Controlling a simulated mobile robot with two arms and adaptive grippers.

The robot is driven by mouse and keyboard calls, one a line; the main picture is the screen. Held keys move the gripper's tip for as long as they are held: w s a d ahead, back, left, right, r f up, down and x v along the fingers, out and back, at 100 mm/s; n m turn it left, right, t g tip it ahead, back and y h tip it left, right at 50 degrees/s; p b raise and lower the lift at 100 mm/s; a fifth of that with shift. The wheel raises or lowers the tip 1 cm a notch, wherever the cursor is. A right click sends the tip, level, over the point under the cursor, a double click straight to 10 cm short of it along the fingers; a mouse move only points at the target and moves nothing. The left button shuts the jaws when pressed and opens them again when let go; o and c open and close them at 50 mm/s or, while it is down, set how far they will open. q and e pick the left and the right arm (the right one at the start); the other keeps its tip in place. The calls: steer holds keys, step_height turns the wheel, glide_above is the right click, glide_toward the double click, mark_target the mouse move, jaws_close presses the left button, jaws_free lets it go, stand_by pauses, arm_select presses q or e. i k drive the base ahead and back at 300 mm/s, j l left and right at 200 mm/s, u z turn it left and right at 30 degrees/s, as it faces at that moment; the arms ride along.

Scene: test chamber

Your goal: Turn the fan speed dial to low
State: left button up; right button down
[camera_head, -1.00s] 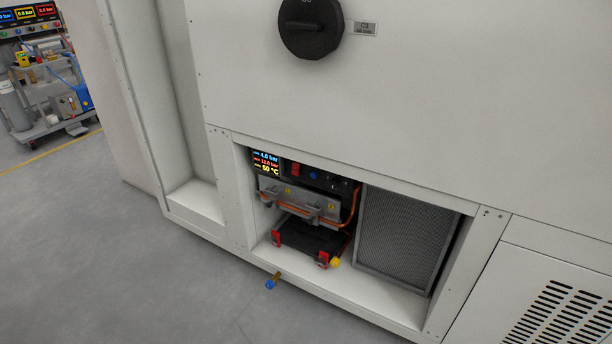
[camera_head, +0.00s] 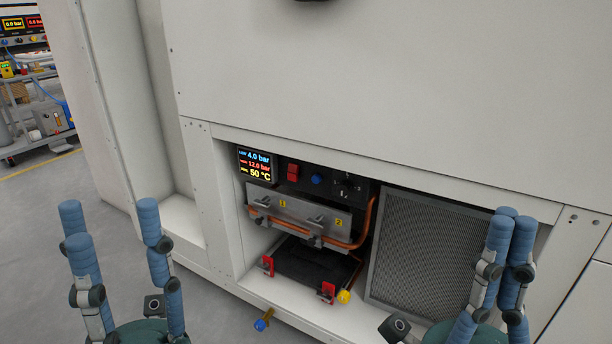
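The control panel (camera_head: 277,177) sits inside the open recess of the white cabinet. A small dark dial (camera_head: 343,190) with white marks around it is at the panel's right end. It looks like the fan speed dial, but its labels and setting are too small to read. My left gripper (camera_head: 112,225) is at the lower left, its blue fingers up and spread apart, empty. My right gripper (camera_head: 512,232) is at the lower right in front of the metal filter, its fingers overlapping in view, holding nothing visible. Both are apart from the dial.
A lit display (camera_head: 257,165), a red switch (camera_head: 293,172) and a blue button (camera_head: 317,179) are left of the dial. Below are a metal plate (camera_head: 280,208) with an orange pipe and red-clipped black unit (camera_head: 305,265). The mesh filter (camera_head: 425,245) fills the recess's right side.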

mark_target(344, 187)
steer(key=i+j, duration=0.1)
steer(key=j, duration=0.35)
steer(key=i+j, duration=0.1)
steer(key=j, duration=0.4)
steer(key=i+j, duration=0.1)
steer(key=j, duration=0.35)
steer(key=k+j+u, duration=0.05)
